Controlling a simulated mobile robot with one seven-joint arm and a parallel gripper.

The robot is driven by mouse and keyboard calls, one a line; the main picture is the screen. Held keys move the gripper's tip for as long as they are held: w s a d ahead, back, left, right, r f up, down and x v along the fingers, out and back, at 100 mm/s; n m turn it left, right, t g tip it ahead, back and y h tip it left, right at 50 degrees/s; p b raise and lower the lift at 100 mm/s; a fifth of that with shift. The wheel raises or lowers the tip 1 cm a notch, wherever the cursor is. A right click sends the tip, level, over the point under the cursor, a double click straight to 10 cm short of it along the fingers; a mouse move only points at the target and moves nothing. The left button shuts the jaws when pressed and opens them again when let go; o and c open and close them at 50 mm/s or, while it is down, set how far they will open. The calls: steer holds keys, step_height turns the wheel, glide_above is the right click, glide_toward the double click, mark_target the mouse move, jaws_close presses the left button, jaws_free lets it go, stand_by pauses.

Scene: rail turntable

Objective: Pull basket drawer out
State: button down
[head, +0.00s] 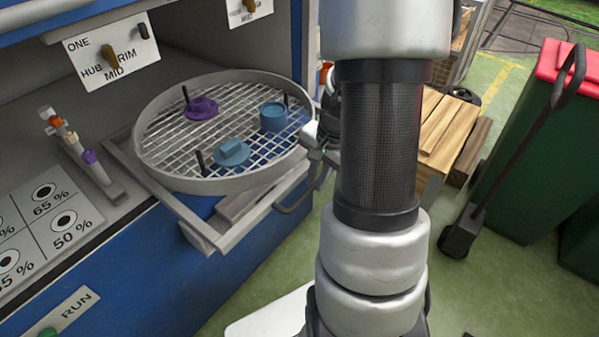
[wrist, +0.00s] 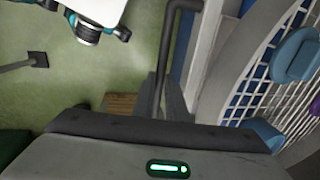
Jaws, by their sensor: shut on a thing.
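The basket drawer is a grey metal frame (head: 207,238) carrying a round mesh basket (head: 160,172). The frame juts out past the blue cabinet front. A dark bar handle (head: 290,209) is on its outer front side; in the wrist view the handle (wrist: 172,42) runs down to between my fingers. My gripper (head: 321,154) is at the handle's far end, partly hidden behind my arm. In the wrist view my gripper (wrist: 166,100) is shut on the handle. Purple (head: 202,107), teal (head: 273,117) and light blue (head: 232,152) parts sit in the basket.
A green bin with a red top (head: 530,140) and wooden planks (head: 450,130) stand on the right. Green floor (head: 480,300) is open between.

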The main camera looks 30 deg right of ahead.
steer(key=shift+s+d, duration=0.2)
steer(key=shift+s, duration=0.4)
steer(key=shift+s+d, duration=0.2)
steer(key=shift+s, duration=0.35)
steer(key=c, duration=1.8)
jaws_free()
steer(key=shift+o, duration=0.2)
steer(key=s+d+r+p, duration=0.1)
steer(key=s+r+p, duration=0.2)
steer(key=r, duration=1.4)
steer(key=shift+d+p, duration=0.2)
steer(key=shift+p, duration=0.45)
steer(key=shift+a+r, duration=0.1)
